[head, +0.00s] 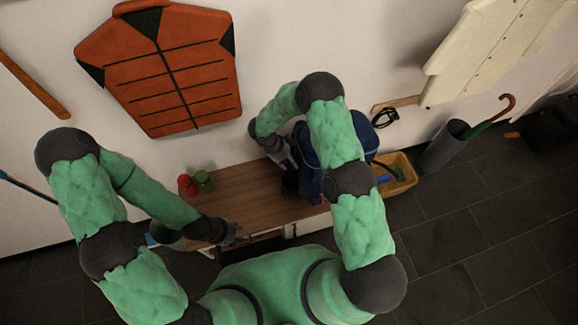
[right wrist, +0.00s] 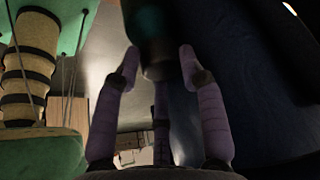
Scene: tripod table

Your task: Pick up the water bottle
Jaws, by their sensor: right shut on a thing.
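In the right wrist view, the purple-grey fingers of my right gripper (right wrist: 158,75) close around a dark, rounded thing with a faint teal patch, which looks like the water bottle (right wrist: 155,40). It sits against dark blue fabric. In the head view, my right gripper (head: 284,158) is beside the dark blue backpack (head: 304,175) on the wooden bench (head: 247,190). The bottle cannot be made out there. My left gripper (head: 228,233) is at the bench's front left, and its fingers are too dark to read.
A red jar (head: 187,184) and a green jar (head: 204,180) stand on the bench left of the backpack. A yellow bin (head: 402,178) and a grey umbrella stand (head: 441,148) are to the right. An orange vest (head: 165,75) hangs on the wall behind.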

